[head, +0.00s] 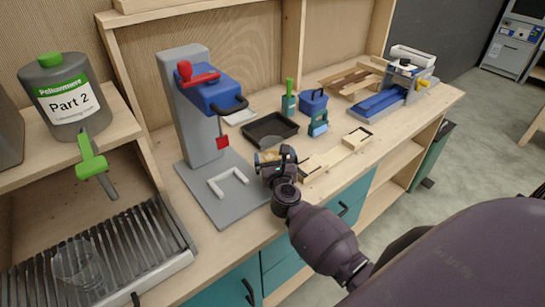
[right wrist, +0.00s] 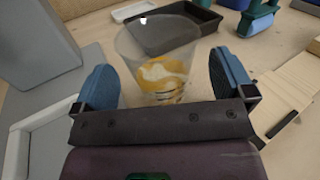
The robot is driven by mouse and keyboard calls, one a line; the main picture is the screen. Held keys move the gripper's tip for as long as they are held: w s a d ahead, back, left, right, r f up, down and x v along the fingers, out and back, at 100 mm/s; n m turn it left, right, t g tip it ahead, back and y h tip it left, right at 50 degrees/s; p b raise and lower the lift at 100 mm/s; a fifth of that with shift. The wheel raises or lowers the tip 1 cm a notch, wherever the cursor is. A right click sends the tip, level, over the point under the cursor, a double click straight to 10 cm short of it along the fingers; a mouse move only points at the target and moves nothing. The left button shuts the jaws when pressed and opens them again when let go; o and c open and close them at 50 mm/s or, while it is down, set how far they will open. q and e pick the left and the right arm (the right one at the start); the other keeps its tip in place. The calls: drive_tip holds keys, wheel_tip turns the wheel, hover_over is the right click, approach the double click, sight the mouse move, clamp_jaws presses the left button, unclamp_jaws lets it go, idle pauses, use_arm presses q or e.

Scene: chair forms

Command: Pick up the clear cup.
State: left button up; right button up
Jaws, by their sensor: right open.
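A clear cup (right wrist: 157,50) with orange and white showing through its lower part stands between the two blue fingers of my right gripper (right wrist: 165,82) in the right wrist view. The fingers are apart, with a gap visible on each side of the cup. In the head view the right gripper (head: 271,164) is over the workbench, and the cup (head: 268,145) is partly hidden behind it. A second clear cup (head: 78,265) stands on the slatted rack at the lower left. My left gripper is not in view.
A grey press (head: 190,110) with a blue head and red handle stands left of the gripper, with a white bracket (head: 228,183) on its base. A black tray (head: 270,129) lies behind the cup. Wooden pieces (head: 313,166) lie close on the right. A Part 2 jug (head: 65,95) is at upper left.

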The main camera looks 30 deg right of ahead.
drive_tip(key=x, duration=0.3)
drive_tip(key=shift+w, duration=0.1)
drive_tip(key=c, duration=0.8)
